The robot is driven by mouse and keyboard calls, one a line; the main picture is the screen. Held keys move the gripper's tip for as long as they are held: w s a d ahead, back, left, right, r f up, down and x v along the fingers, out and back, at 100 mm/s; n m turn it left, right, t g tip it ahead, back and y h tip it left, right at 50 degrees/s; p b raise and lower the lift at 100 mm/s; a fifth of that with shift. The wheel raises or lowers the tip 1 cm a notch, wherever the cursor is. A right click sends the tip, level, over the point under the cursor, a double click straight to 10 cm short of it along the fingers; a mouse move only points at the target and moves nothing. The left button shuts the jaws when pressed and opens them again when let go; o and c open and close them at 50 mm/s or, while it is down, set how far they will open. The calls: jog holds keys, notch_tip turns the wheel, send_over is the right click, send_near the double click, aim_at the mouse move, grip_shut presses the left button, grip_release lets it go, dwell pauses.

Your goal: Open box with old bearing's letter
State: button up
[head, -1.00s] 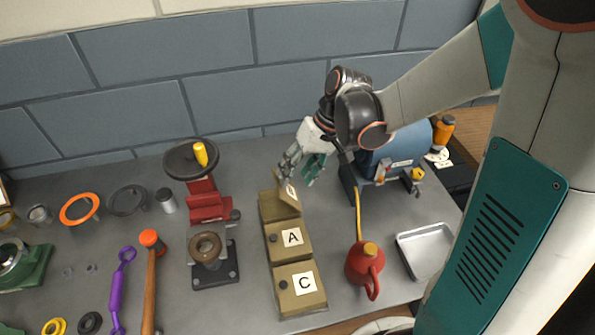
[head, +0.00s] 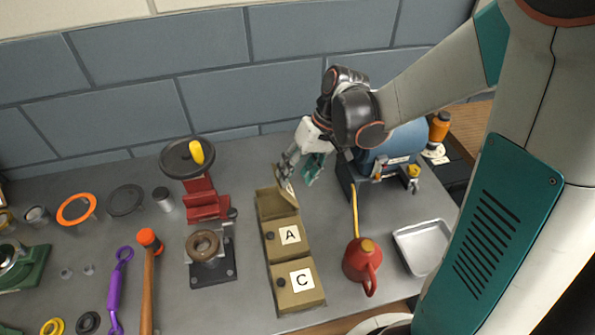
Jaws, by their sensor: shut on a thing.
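A row of tan boxes stands on the bench. The near box (head: 297,287) has a shut lid lettered C, and the middle box (head: 284,238) has a shut lid lettered A. The far box (head: 270,204) is open: its lid (head: 284,183) stands tilted up along its right side. The letter on that lid is too oblique to read. My gripper (head: 287,172) is shut on the raised lid's upper edge; its fingertips are small and partly hidden. A brown ring (head: 203,243), possibly a bearing, sits on a dark stand; I see no letter on it.
A red oil can (head: 362,262) and a metal tray (head: 422,245) stand right of the boxes. A blue machine (head: 395,150) is behind my gripper. A red press (head: 205,195) and a hammer (head: 149,270) are to the left.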

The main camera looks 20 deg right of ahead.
jog(key=shift+d, duration=0.15)
jog(key=d+r+p, duration=0.4)
jog(key=d+r, duration=0.2)
jog(key=d, duration=0.5)
jog(key=shift+s+d+r+p, duration=0.1)
jog(key=shift+d+r+p, duration=0.15)
jog(key=shift+d+r, duration=0.25)
jog(key=shift+d+r+p, duration=0.2)
jog(key=shift+d+r, duration=0.05)
jog(key=shift+d, duration=0.4)
jog(key=shift+c, duration=0.9)
jog(key=shift+r, duration=0.1)
jog(key=shift+o, duration=0.9)
jog(key=v, duration=0.6)
jog(key=shift+r, duration=0.15)
jog(key=shift+s+d+r, duration=0.1)
jog(key=shift+r, duration=0.6)
